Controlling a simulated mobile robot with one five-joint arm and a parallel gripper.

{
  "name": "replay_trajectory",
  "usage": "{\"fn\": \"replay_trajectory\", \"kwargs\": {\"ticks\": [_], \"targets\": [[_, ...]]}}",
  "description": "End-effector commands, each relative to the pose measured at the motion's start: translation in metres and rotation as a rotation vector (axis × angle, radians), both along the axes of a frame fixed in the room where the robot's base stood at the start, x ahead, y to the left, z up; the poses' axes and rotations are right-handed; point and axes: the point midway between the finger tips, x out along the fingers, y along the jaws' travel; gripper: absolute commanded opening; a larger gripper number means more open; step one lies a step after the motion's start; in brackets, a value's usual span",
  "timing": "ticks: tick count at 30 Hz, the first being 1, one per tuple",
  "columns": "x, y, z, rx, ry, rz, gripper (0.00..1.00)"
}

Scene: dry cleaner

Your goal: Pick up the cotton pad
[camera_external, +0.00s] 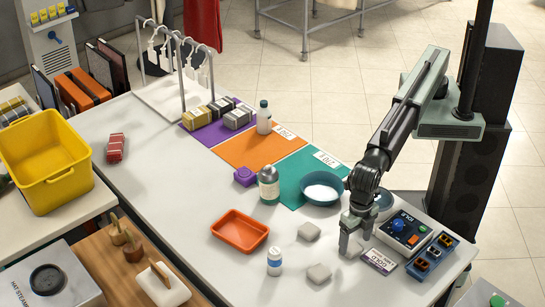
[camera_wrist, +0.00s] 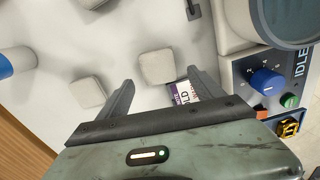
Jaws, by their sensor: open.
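Several pale grey, rounded block-like pads, which look like the cotton pads, lie on the white counter. One pad (camera_wrist: 157,66) shows in the wrist view between my fingertips; in the external view my gripper mostly hides it. A second pad (camera_external: 318,273) lies near the counter's front edge and also shows left of my fingers in the wrist view (camera_wrist: 88,92). A third pad (camera_external: 308,232) lies farther back, and shows at the top edge of the wrist view (camera_wrist: 90,3). My gripper (camera_external: 350,245) is open, pointing down, low over the counter. No contact with a pad is visible.
A control box with a blue knob (camera_external: 399,225) and a labelled card (camera_external: 380,262) are close right of my gripper. A teal bowl (camera_external: 321,188) is behind. A white bottle with a blue band (camera_external: 275,262) and an orange tray (camera_external: 240,231) stand left.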

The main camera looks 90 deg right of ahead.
Motion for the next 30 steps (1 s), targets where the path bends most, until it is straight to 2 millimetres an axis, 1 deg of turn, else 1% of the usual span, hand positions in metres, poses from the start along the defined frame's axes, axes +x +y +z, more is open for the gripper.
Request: {"fn": "replay_trajectory", "kwargs": {"ticks": [1, 3, 5, 11, 12, 14, 15, 18, 26, 30], "targets": [[0.001, 0.001, -0.019, 0.000, 0.000, 0.000, 0.76], [0.001, 0.000, -0.027, 0.000, 0.000, 0.000, 0.76], [0.001, 0.000, -0.028, 0.001, 0.001, 0.000, 0.76], [0.001, 0.000, -0.024, 0.001, 0.001, 0.000, 0.76], [0.001, 0.000, -0.024, 0.001, 0.001, 0.000, 0.65], [0.001, 0.000, -0.024, 0.001, 0.001, 0.000, 0.49], [0.001, 0.000, -0.024, 0.001, 0.001, 0.000, 0.37], [0.001, 0.000, -0.024, 0.001, 0.001, 0.000, 0.12], [0.001, 0.000, -0.022, 0.001, 0.001, 0.000, 0.12], [0.001, 0.000, -0.009, 0.001, 0.001, 0.000, 0.12]]}}
